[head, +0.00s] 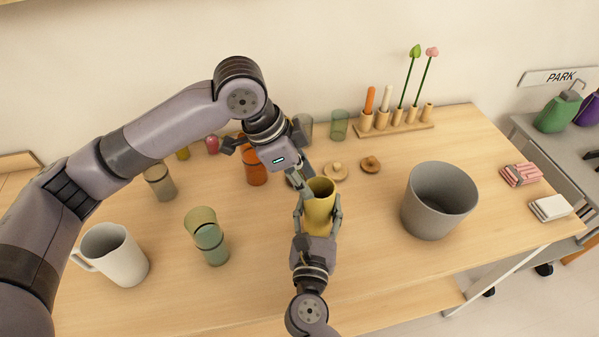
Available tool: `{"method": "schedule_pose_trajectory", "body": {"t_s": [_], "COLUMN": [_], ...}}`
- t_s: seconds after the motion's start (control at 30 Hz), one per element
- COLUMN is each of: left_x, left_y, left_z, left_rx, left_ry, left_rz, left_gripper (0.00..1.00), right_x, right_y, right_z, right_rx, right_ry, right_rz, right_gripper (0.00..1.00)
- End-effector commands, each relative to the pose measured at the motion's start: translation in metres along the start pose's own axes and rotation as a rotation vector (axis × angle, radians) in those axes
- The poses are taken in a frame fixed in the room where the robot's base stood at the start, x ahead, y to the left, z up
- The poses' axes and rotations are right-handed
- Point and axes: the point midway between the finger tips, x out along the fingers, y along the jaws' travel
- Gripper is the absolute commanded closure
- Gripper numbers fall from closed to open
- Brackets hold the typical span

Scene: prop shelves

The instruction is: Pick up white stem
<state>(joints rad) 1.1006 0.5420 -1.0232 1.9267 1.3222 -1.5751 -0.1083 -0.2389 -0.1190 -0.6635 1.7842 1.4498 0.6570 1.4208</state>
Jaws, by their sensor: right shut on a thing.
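The white stem (386,98) stands upright in the wooden holder (405,129) at the back of the table, between an orange stem (369,100) and a green-budded stem (411,72). My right gripper (318,212) comes from the bottom, with its fingers on either side of a yellow cup (320,198), shut on it. My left gripper (299,178) reaches down beside the yellow cup's rim, left of the holder and apart from the white stem. Its fingertips are partly hidden, so I cannot tell its opening.
A grey bucket (432,222) stands right of the yellow cup. A white mug (122,262) and stacked green cups (211,246) stand at left. An orange cup (256,172) and round wooden pieces (371,164) lie near the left gripper.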

Motion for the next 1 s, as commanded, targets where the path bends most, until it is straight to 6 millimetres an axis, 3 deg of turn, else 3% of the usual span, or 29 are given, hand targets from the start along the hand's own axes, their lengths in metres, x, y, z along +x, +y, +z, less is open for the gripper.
{"method": "schedule_pose_trajectory", "body": {"t_s": [0.13,0.57,1.0], "left_x": [-0.0002,-0.0007,-0.0008], "left_y": [0.0,0.0,-0.0001], "left_z": [-0.0002,-0.0002,-0.0002], "left_rx": [0.0,0.0,0.0], "left_ry": [0.0,0.001,0.001], "left_rz": [0.0,0.0,0.0], "left_gripper": [0.71,0.99,1.0], "right_x": [0.0001,0.0,0.0], "right_y": [-0.0002,-0.0001,-0.0002], "right_z": [0.0,0.0,-0.0001], "right_rx": [0.0,0.0,0.0], "right_ry": [0.0,0.0,0.0], "right_rz": [0.0,0.0,-0.001], "right_gripper": [0.74,0.74,0.74]}}
